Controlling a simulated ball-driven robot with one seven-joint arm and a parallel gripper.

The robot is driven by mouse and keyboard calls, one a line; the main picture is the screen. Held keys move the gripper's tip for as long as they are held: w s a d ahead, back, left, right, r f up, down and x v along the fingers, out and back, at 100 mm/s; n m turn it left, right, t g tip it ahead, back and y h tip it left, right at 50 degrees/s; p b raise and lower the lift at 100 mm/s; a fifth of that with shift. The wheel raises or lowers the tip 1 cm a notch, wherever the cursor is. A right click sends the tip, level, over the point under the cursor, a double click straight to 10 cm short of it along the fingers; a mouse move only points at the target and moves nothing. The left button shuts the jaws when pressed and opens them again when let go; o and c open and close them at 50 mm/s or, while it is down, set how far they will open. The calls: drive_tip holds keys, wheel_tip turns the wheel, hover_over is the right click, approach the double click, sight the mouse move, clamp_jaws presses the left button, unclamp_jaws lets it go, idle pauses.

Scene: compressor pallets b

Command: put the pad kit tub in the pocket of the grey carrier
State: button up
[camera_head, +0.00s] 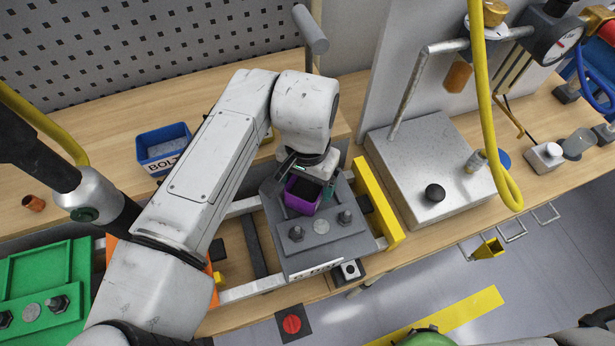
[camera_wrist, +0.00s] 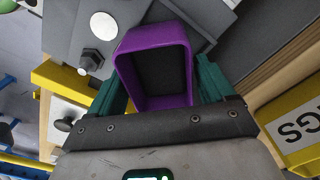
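The purple pad kit tub (camera_head: 301,196) has a dark inside and is over the back part of the grey carrier (camera_head: 320,251). In the wrist view the tub (camera_wrist: 154,36) sits between the teal fingers of my gripper (camera_wrist: 160,88), one at each side wall. My gripper (camera_head: 307,186) appears shut on the tub. The carrier's front half shows two bolts and a round light disc; the carrier (camera_wrist: 66,18) also shows in the wrist view. The tub and gripper hide the pocket, so I cannot tell whether the tub is in it or above it.
A yellow bar (camera_head: 377,203) runs along the carrier's right side. A blue BOLTS bin (camera_head: 164,150) stands at the back left. A green tray (camera_head: 45,290) is at the far left. A metal block (camera_head: 430,160) with a black knob and a hanging yellow hose (camera_head: 481,100) are on the right.

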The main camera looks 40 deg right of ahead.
sight(308, 189)
drive_tip(key=o, duration=0.3)
drive_tip(key=shift+r, duration=0.1)
wheel_tip(308, 189, up, 12)
drive_tip(key=p, duration=0.5)
drive_tip(key=shift+r, duration=0.25)
drive_tip(key=shift+s+f, duration=0.1)
drive_tip(key=shift+s, duration=0.05)
